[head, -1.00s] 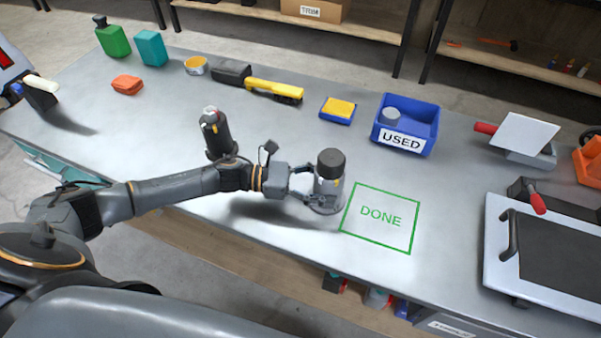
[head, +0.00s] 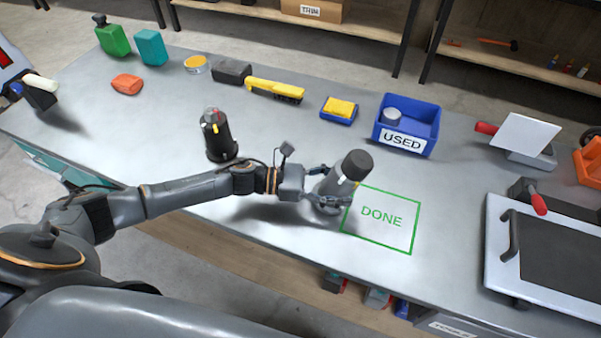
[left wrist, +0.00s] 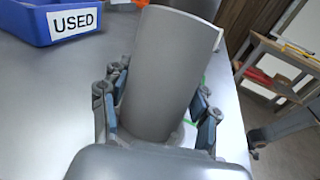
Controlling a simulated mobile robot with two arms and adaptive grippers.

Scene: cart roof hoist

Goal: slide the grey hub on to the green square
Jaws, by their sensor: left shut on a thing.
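The grey hub (head: 341,180) is a grey cylinder with a dark cap. My left gripper (head: 332,193) is shut on it, low on its body. The hub is tilted, its top leaning right and away, with its base just left of the green square (head: 411,232). The square is a green outline marked DONE on the bench, with nothing standing inside it. In the left wrist view the hub (left wrist: 163,75) leans between the two fingers (left wrist: 160,120) and hides most of the square. Its contact with the bench is hard to make out. My right gripper is not in view.
A dark canister (head: 218,137) stands left of the hub behind my left arm. A blue USED bin (head: 431,132) and a yellow sponge in a blue tray (head: 340,107) lie behind. A white-framed panel (head: 495,240) is at right. The bench between square and panel is clear.

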